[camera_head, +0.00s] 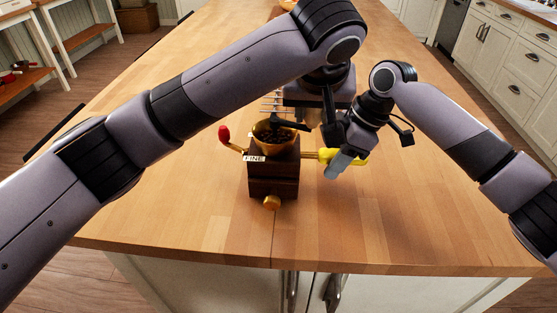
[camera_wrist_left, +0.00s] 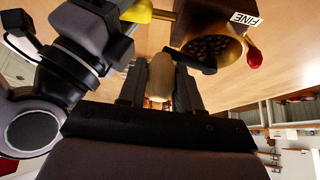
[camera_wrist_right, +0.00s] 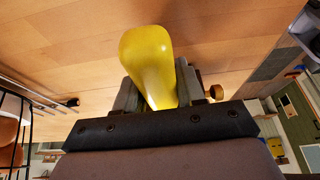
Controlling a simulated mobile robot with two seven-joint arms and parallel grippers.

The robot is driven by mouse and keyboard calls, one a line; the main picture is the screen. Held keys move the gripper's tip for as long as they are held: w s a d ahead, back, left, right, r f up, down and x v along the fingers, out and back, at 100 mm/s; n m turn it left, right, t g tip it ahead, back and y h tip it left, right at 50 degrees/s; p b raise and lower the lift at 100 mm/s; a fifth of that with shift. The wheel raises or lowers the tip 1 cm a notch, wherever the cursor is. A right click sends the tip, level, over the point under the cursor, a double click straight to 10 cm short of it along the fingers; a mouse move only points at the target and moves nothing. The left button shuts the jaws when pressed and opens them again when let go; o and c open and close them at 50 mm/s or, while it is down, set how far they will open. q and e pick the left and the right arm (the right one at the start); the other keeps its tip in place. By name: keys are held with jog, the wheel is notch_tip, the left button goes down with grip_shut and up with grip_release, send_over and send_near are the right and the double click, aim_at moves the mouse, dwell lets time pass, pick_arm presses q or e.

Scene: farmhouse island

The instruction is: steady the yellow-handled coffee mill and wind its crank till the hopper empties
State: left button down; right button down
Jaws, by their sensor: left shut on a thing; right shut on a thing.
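The coffee mill (camera_head: 273,180) stands upright on the wooden island, a dark wood box with a brass hopper (camera_head: 268,139) on top. Dark beans show in the hopper, also in the left wrist view (camera_wrist_left: 212,47). Its yellow handle (camera_head: 357,157) sticks out to the right. My right gripper (camera_head: 340,162) is shut on this handle, which fills the jaws in the right wrist view (camera_wrist_right: 148,62). My left gripper (camera_head: 312,118) is shut on the crank's pale wooden knob (camera_wrist_left: 160,76), right of and behind the hopper. The black crank arm (camera_head: 290,124) runs from knob to hopper; my left gripper partly hides it.
A red-knobbed lever (camera_head: 224,133) sticks out left of the mill by a "FINE" label (camera_head: 255,159). A brass knob (camera_head: 271,202) is on its front. A wire rack (camera_head: 272,104) stands close behind. The island top (camera_head: 420,220) is clear at left, right and front.

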pick_arm(q)
jog(key=shift+w+a+f, duration=0.2)
jog(key=shift+w, duration=0.2)
dwell(0.5)
jog(key=w+a, duration=0.8)
jog(key=s+a, duration=0.5)
jog(key=s, duration=0.1)
jog(key=s+d, duration=0.8)
jog(key=w+d, duration=0.4)
jog(key=d, duration=0.1)
jog(key=shift+w+d, duration=0.1)
jog(key=shift+w, duration=0.15)
jog(key=shift+w+d, duration=0.15)
jog(key=shift+w, duration=0.3)
dwell(0.6)
dwell(0.7)
